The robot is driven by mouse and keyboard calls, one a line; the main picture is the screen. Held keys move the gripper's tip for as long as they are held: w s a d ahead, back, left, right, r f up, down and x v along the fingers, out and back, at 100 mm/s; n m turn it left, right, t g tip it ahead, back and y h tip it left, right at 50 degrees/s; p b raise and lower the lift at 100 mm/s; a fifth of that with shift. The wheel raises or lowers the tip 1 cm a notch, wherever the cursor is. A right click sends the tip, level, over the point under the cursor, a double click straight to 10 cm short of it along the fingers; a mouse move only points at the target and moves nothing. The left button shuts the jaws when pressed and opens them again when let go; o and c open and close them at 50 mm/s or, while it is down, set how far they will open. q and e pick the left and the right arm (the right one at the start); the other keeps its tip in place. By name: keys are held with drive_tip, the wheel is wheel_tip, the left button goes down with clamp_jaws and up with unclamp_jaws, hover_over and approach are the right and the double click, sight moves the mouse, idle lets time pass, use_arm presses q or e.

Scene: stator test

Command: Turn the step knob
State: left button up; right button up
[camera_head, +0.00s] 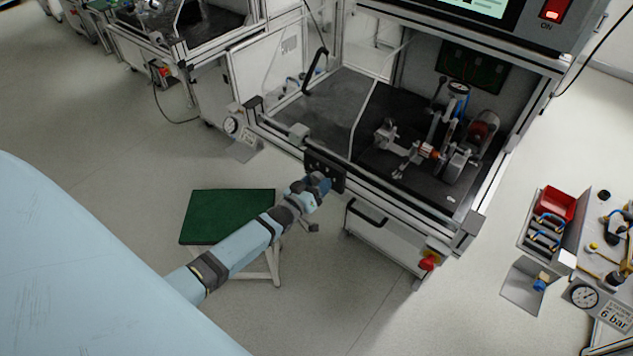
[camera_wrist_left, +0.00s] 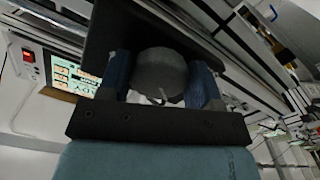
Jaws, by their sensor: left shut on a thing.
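The step knob (camera_wrist_left: 160,75) is a grey round knob in the left wrist view, on a dark panel. The panel (camera_head: 325,171) shows in the head view on the front rail of the test station, with a few small dark fittings. My left gripper (camera_head: 320,182) reaches up to this panel. In the left wrist view its two blue fingers (camera_wrist_left: 161,82) stand on either side of the knob, shut on it. In the head view the gripper hides the knob. My right gripper is in neither view.
The station (camera_head: 405,185) has an open black work floor with a clamping fixture (camera_head: 445,140) inside. A screen and red ON switch (camera_head: 551,13) sit above. A green-topped stool (camera_head: 228,214) stands beside my left arm. A side bench with a red bin (camera_head: 556,203) stands at right.

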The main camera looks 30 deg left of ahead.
use_arm(q)
drive_tip(key=shift+n, duration=1.7)
drive_tip(key=o, duration=0.9)
drive_tip(key=s, duration=0.4)
drive_tip(key=s+b, duration=0.1)
drive_tip(key=s, duration=0.4)
drive_tip(key=s+a, duration=0.1)
drive_tip(key=s, duration=0.3)
drive_tip(key=shift+s, duration=0.4)
